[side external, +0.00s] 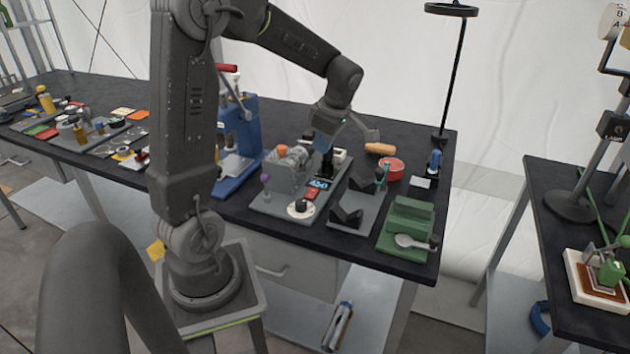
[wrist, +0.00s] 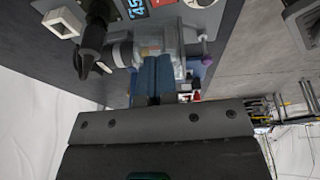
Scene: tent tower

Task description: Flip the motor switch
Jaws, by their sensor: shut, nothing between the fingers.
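A grey plate (side external: 275,207) on the black bench carries the motor assembly (side external: 285,170). The blue number display (side external: 319,183) sits on it, with a small red part (side external: 311,194) beside it that looks like the switch. In the wrist view the display (wrist: 136,8) and part of the red piece (wrist: 163,2) show at the top edge. My gripper (side external: 325,132) hangs above the back of the plate. In the wrist view its blue fingers (wrist: 152,72) are together and empty, overlapping the motor (wrist: 150,38). Whether they touch it I cannot tell.
A black upright part (side external: 326,165) stands close to my gripper. A purple-knobbed lever (side external: 265,180) and a white dial (side external: 301,208) are on the plate. A blue press (side external: 240,145) stands left. A grey fixture (side external: 356,208) and a green tray (side external: 405,228) lie right.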

